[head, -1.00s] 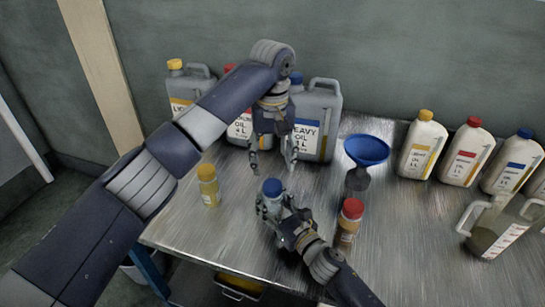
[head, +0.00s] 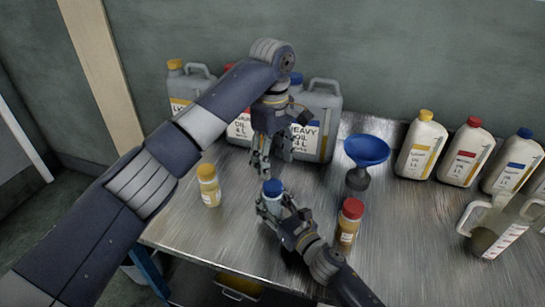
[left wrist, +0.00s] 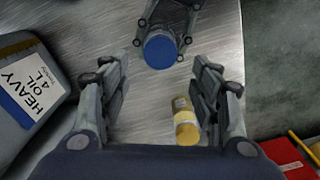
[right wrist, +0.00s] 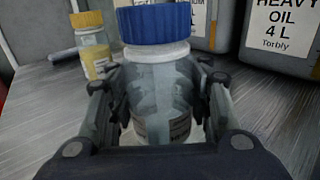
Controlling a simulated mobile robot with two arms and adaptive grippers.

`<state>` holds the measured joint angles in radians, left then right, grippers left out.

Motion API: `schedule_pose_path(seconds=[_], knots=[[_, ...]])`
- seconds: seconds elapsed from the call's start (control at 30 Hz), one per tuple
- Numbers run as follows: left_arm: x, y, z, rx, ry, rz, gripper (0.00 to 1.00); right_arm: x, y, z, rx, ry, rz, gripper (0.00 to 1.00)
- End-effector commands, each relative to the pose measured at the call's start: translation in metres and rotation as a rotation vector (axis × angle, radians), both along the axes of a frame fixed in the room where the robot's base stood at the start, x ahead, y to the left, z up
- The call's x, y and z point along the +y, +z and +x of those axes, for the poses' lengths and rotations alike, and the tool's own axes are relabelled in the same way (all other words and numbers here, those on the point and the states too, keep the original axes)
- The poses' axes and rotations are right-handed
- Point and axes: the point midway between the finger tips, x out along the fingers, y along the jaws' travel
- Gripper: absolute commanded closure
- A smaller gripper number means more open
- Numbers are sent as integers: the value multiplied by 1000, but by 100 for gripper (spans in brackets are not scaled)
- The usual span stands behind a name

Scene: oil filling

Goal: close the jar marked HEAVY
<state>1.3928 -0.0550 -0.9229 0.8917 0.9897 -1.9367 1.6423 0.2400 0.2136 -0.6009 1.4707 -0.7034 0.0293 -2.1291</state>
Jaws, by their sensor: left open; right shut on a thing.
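The jar with the blue lid (head: 270,205) stands on the bench, and its blue lid (head: 273,187) sits on its mouth. The jar fills the middle of the right wrist view (right wrist: 160,95), its own label partly hidden by the fingers. My right gripper (head: 277,210) is shut around the jar's body, below the lid. My left gripper (head: 271,156) is open and empty, a little above and behind the jar. In the left wrist view the blue lid (left wrist: 160,49) lies beyond the open fingers, apart from them.
A yellow-lidded jar (head: 209,187) stands left and a red-lidded jar (head: 349,222) right. A blue funnel (head: 366,150) stands behind. The HEAVY OIL can (head: 322,115) and other cans line the back. White bottles (head: 422,148) and a measuring jug (head: 490,235) are at right.

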Motion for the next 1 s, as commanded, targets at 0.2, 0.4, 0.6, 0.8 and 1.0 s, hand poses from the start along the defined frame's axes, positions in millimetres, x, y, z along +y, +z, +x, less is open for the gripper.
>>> schedule_pose_path(seconds=[0.2, 0.4, 0.6, 0.8, 1.0], knots=[[0, -24, -1, 3, -1, 1, 43, 0, -1, 0, 1, 0, -1, 100], [1, -56, -1, 2, -1, 2, 43, 0, -1, 0, 1, 0, -1, 100], [0, -75, 0, 1, -1, 0, 43, 0, -1, 0, 1, 0, -1, 100], [0, -80, 0, 1, -1, 0, 43, 0, -1, 0, 1, 0, -1, 100], [0, -80, 0, 1, -1, 1, 49, 0, -1, 0, 1, 0, -1, 100]])
